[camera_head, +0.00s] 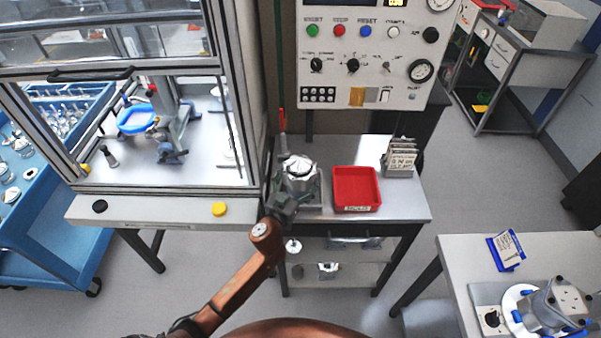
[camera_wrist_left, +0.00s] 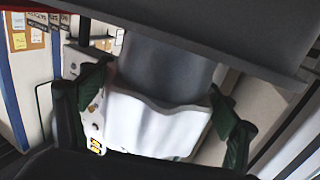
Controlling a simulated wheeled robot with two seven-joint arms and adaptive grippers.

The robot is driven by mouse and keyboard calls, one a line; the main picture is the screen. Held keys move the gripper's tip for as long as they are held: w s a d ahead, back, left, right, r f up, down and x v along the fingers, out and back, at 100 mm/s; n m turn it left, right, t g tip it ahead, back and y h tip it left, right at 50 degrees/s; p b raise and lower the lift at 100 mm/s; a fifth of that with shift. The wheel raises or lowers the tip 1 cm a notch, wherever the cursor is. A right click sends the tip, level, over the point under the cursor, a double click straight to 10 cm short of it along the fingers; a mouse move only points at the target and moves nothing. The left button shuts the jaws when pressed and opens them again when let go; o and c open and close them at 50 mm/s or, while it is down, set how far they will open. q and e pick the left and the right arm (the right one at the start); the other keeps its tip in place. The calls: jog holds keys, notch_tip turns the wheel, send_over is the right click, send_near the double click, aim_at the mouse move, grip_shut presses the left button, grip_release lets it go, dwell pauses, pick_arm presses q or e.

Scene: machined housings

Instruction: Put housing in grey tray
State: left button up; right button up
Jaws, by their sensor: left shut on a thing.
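The housing (camera_head: 300,166), a pale metal part with a round top, is at the left end of the small bench. My left gripper (camera_head: 287,200) is at its near side and shut on it. In the left wrist view the housing (camera_wrist_left: 160,115) fills the space between the two dark fingers (camera_wrist_left: 155,125), with a white body and a grey cylindrical section. A grey surface, perhaps the grey tray (camera_head: 312,212), shows under and beside the housing; the arm and housing hide much of it. I cannot tell whether the housing touches it. My right gripper is not in view.
A control panel (camera_head: 375,50) hangs above the bench. A framed glass enclosure (camera_head: 240,120) is close on the left. The bench's right end (camera_head: 415,208) is clear.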

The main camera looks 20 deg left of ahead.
pick_arm(q)
jog(key=shift+d, duration=0.1)
dwell(0.3)
jog(key=o, duration=2.1)
jog(key=shift+f, duration=0.25)
jog(key=shift+s+r, duration=0.15)
jog(key=s, duration=0.4)
jog(key=s+a, duration=0.1)
jog(key=s, duration=0.6)
jog(key=shift+s+a, duration=0.25)
jog(key=shift+s, duration=0.15)
jog(key=shift+a, duration=0.1)
